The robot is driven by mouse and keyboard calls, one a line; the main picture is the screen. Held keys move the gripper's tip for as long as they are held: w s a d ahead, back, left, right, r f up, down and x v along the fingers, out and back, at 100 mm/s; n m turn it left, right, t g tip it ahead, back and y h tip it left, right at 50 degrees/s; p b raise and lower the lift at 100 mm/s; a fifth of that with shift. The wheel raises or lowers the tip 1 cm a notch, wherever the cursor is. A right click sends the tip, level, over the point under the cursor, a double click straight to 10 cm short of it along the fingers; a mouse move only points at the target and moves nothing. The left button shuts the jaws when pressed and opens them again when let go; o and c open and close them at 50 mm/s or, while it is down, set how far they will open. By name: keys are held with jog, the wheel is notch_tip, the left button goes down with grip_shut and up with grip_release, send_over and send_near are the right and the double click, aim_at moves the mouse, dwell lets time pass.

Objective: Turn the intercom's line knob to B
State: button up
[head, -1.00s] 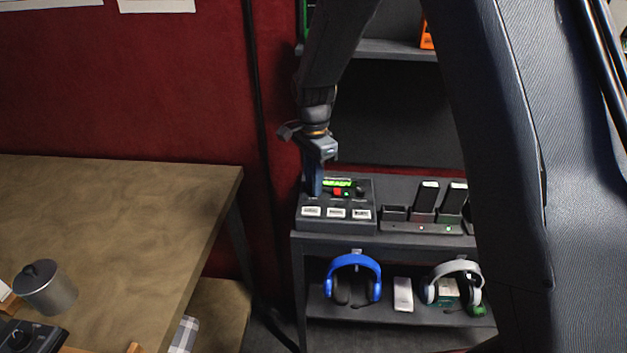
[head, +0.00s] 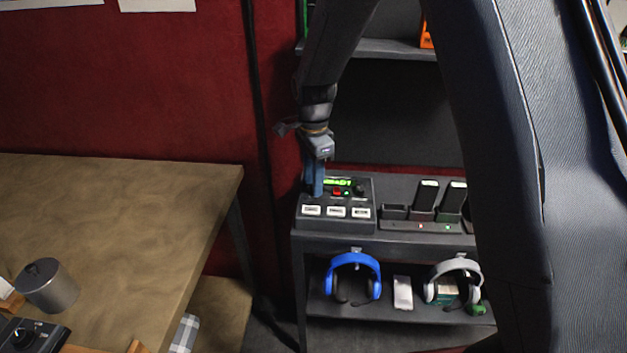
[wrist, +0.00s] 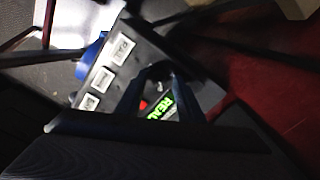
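The intercom (head: 334,224) is a dark sloped box on the left end of the shelf top. It has a green lit display (head: 338,183), a red button (head: 337,192), a small green light and a row of three pale labelled keys (head: 336,211). A dark knob (head: 360,189) shows at its right side. My gripper (head: 314,192) points down over the intercom's left side and hides that part in the head view. In the wrist view, its fingers are apart, on either side of a dark round knob (wrist: 158,70). Contact and the pointer's setting are too dark to tell.
A charging dock (head: 428,226) with handsets stands right of the intercom. Blue (head: 355,262) and grey (head: 455,267) headsets are on the shelf below. A wooden table (head: 120,220) with a metal pot (head: 47,287) is at left. A dark upright pole (head: 257,120) stands behind the gripper.

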dwell(0.3)
notch_tip(320, 180, up, 8)
jog(key=shift+f+b, duration=0.1)
jog(key=shift+b, duration=1.05)
jog(key=s+d+n, duration=0.2)
jog(key=s+d, duration=0.1)
jog(key=s+d+f+n, duration=0.1)
jog(key=s+d+n, duration=0.1)
jog(key=s+d, duration=0.1)
jog(key=s+d+f+n, duration=0.1)
jog(key=s+d+n, duration=0.1)
jog(key=s+d, duration=0.1)
jog(key=shift+n+t+b, duration=0.3)
jog(key=s+d+f+n, duration=0.3)
jog(key=s+d+n, duration=0.3)
jog(key=s, duration=0.5)
jog(key=shift+s+n+t, duration=0.3)
jog(key=shift+n+t, duration=0.1)
jog(key=shift+n, duration=0.3)
